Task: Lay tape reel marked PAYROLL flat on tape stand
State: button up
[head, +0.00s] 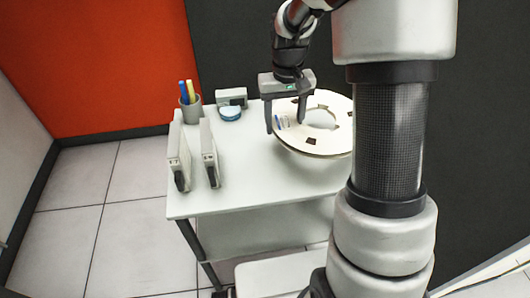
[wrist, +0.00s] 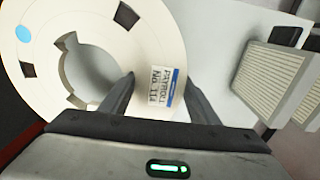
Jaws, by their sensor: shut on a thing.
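A cream tape reel (head: 334,146) with a large centre hole and dark square marks lies roughly flat at the right of the white stand top (head: 225,200). In the wrist view the reel (wrist: 110,20) bears a label (wrist: 160,85) reading PAYROLL NO. 11. My gripper (head: 286,120) is shut on the reel's ring, one finger in the centre hole and one beyond the outer rim. In the wrist view my gripper (wrist: 160,80) has the label between its fingers. I cannot tell whether the reel touches the top. My arm hides its right side.
Two upright grey-white cases (head: 179,160) (head: 209,153) stand at the left of the top. Behind them are a pen cup (head: 191,110), a small grey box (head: 232,97) and a blue round item (head: 230,114). The front middle of the top is clear.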

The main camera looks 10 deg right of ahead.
jog(key=b, duration=0.1)
send_near(281, 157)
jog(key=shift+w+d+f, duration=0.1)
jog(key=shift+w+f, duration=0.05)
jog(key=shift+f, duration=1.2)
jog(key=shift+w+d+f, duration=0.15)
jog(key=shift+w+f, duration=0.05)
jog(key=shift+f, duration=1.15)
jog(key=shift+f+b, duration=0.45)
jog(key=shift+f, duration=0.1)
jog(key=shift+f, duration=0.1)
jog(key=o, duration=1.5)
jog(key=shift+s, duration=0.1)
jog(key=shift+a, duration=0.1)
